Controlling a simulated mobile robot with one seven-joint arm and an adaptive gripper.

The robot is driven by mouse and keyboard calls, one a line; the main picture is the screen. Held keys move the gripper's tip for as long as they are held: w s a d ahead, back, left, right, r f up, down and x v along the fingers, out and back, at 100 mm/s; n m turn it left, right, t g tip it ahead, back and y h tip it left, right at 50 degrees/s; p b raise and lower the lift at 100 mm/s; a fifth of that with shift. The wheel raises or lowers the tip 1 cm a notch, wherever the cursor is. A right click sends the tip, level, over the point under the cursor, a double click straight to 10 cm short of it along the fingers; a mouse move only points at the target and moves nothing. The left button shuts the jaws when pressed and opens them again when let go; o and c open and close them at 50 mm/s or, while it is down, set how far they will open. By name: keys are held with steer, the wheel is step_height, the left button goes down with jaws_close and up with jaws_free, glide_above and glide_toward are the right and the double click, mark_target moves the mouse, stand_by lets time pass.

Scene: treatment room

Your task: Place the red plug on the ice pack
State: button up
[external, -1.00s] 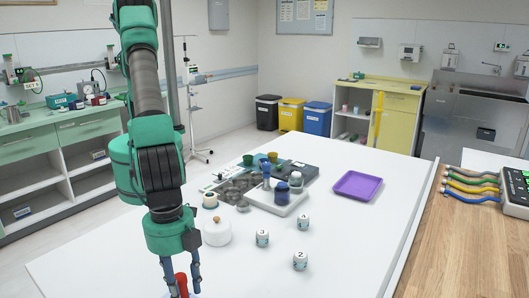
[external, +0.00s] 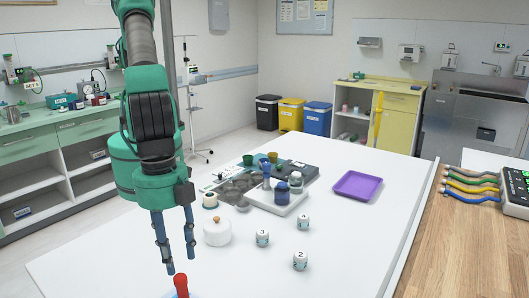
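The red plug (external: 181,283) stands upright at the bottom edge of the external view, on the near part of the white table. A pale blue rim or surface shows around its foot, mostly cut off by the picture edge. My gripper (external: 180,263) is just above the plug, its two dark fingers pointing down and apart, with nothing between them. I cannot identify the ice pack for certain; a grey bumpy pad (external: 231,188) lies farther back on the table, partly covered by other items.
A purple tray (external: 358,186) lies right. The table's right front is clear.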

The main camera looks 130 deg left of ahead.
steer(key=shift+s+r, duration=0.1)
steer(key=shift+r, duration=1.15)
steer(key=s+a+r+n+t, duration=0.1)
steer(key=s+a+r, duration=0.6)
steer(key=a+r, duration=0.55)
steer(key=s+a+r+n+t, duration=0.1)
steer(key=s+a+r, duration=0.5)
steer(key=a+r, duration=0.65)
steer(key=s+a+r+n+t, duration=0.1)
steer(key=s+a+r, duration=0.1)
steer(key=s+a, duration=0.5)
steer(key=s+a+r+n, duration=0.1)
steer(key=s+a+r, duration=0.25)
steer(key=s, duration=0.45)
steer(key=s+a+f+t, duration=0.1)
steer(key=s+a, duration=0.3)
steer(key=s, duration=0.4)
steer(key=s+a+f+n, duration=0.1)
steer(key=s+a, duration=0.3)
steer(key=s, duration=0.5)
steer(key=shift+a+f+t, duration=0.15)
steer(key=shift+f+t, duration=0.25)
steer(key=shift+f, duration=0.45)
